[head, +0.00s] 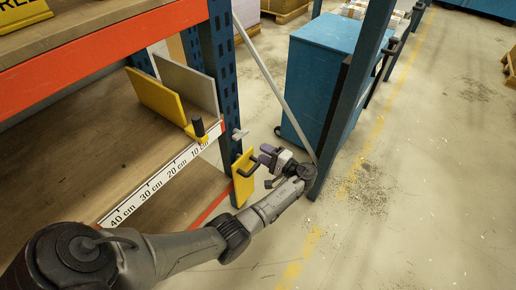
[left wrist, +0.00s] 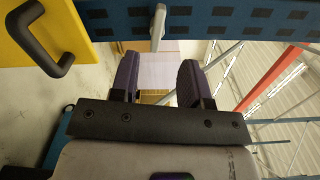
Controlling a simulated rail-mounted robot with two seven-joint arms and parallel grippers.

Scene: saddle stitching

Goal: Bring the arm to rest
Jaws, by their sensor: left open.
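My left arm reaches in from the lower left of the head view. Its gripper (head: 267,155), with purple fingers, hangs in the air beside the blue rack upright. In the left wrist view the two fingers (left wrist: 157,80) are apart with nothing held between them. A grey peg (left wrist: 158,25) on the blue upright shows beyond the fingertips; it also shows in the head view (head: 240,134). A yellow plate with a black handle (head: 243,180) is beside the gripper, and its handle is at the upper left of the wrist view (left wrist: 35,40). My right gripper is not in view.
The wooden shelf (head: 90,150) carries a centimetre scale (head: 155,183) along its front edge. A yellow piece with a black knob (head: 199,128) is at the shelf's edge. A blue cabinet (head: 320,75) and another blue upright (head: 349,95) stand behind. Floor at right is open.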

